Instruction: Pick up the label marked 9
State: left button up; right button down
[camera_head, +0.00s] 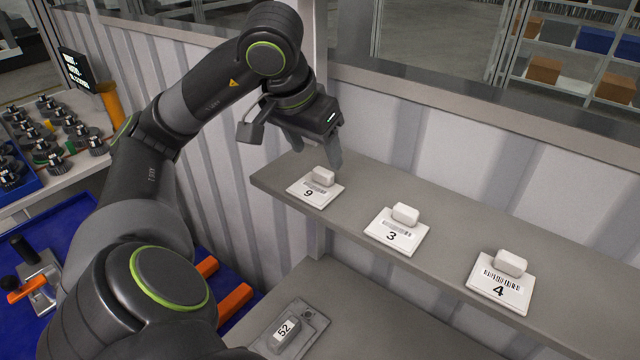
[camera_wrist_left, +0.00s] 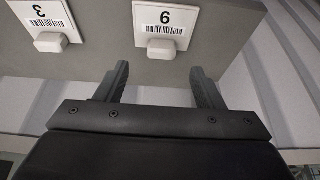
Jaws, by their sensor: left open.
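The label marked 9 (camera_head: 314,190) is a white square plate with a barcode and a raised white block. It lies flat at the left end of the grey shelf (camera_head: 440,251). In the left wrist view the label marked 9 (camera_wrist_left: 167,25) shows upside down, its block facing my gripper. My left gripper (camera_head: 316,158) is open and empty, just behind and above the label; it does not touch it in the wrist view, where its two fingers (camera_wrist_left: 160,85) point toward the block. My right gripper is not in view.
The label marked 3 (camera_head: 397,232) and the label marked 4 (camera_head: 500,285) lie farther right on the shelf. A corrugated wall (camera_head: 470,160) stands behind it. Below, a grey surface holds a device marked 52 (camera_head: 286,333). Bins with black parts (camera_head: 50,135) stand at left.

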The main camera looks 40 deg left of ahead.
aim_at(321, 172)
pick_arm(q)
jog(key=shift+f, duration=0.5)
jog(key=b+x, duration=0.2)
jog(key=x, duration=0.2)
jog(key=shift+a+f, duration=0.15)
jog(key=shift+f, duration=0.05)
jog(key=shift+w+f, duration=0.15)
jog(key=shift+f, duration=0.15)
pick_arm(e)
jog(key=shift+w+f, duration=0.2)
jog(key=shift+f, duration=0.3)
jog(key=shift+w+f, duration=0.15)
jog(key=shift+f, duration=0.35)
pick_arm(q)
jog(key=c, duration=1.1)
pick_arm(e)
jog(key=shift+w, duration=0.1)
pick_arm(q)
jog(key=shift+r, duration=0.15)
